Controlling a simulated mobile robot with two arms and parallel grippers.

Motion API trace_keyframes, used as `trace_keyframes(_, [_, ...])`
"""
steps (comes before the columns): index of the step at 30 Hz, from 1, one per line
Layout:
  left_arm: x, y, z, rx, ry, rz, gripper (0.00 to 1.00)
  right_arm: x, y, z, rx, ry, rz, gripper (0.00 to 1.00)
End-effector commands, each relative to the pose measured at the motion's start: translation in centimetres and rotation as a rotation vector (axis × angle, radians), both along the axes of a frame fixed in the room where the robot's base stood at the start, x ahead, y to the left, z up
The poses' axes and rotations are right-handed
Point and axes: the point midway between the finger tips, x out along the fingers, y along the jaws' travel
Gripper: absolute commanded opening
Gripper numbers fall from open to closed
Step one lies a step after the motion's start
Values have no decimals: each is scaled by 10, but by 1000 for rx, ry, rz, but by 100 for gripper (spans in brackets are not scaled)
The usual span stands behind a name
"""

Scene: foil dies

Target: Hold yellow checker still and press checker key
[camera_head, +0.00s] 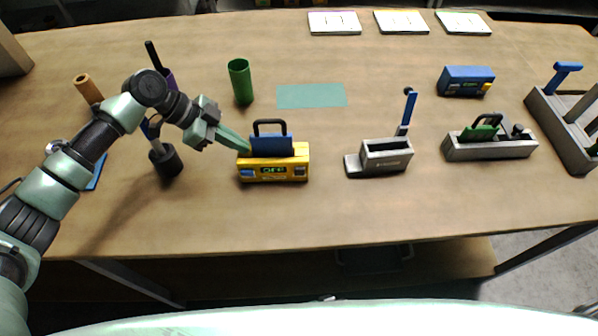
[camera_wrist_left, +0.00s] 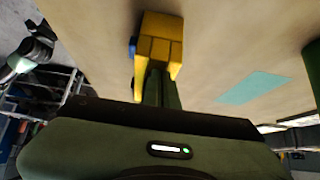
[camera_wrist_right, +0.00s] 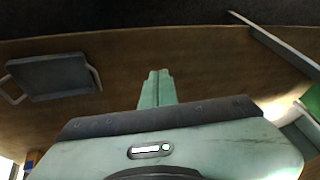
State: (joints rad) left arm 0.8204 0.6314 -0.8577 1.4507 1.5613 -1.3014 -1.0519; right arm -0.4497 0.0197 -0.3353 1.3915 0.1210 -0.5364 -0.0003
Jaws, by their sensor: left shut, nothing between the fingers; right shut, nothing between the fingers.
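The yellow checker (camera_head: 273,172) stands near the front middle of the table, with a small lit display and a blue key (camera_head: 248,173) at the left of its front face. A blue block with a black handle (camera_head: 271,144) sits in its top. My left gripper (camera_head: 246,148) is shut and empty, its fingertips at the checker's left side; contact is unclear. In the left wrist view, the fingers partly hide the yellow checker (camera_wrist_left: 163,28). My right gripper (camera_wrist_right: 157,75) is shut and empty, seen only in its own wrist view.
A grey holder (camera_head: 386,157) with a blue-handled tool stands right of the checker. Further right are a grey tray (camera_head: 490,148) and a blue checker (camera_head: 466,80). A dark stand (camera_head: 165,160) is beneath my left arm. A teal mat (camera_head: 311,96) lies behind.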

Motion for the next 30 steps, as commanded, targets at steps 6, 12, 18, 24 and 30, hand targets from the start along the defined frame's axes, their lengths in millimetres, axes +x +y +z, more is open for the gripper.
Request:
trace_keyframes(6, [-5, 1, -8, 11, 15, -5, 0, 35, 54, 90, 138, -88, 1, 0])
trace_keyframes(12, [-5, 1, -8, 11, 15, -5, 0, 53, 89, 179, 264, -160, 4, 0])
trace_keyframes(18, [-5, 1, -8, 11, 15, -5, 0, 60, 108, 263, 376, -226, 11, 0])
trace_keyframes(24, [-5, 2, -8, 12, 15, -5, 0, 91, 70, 302, 327, -416, 48, 0])
trace_keyframes(30, [-4, 1, -8, 11, 15, -4, 0, 113, 35, 316, 235, -567, 106, 0])
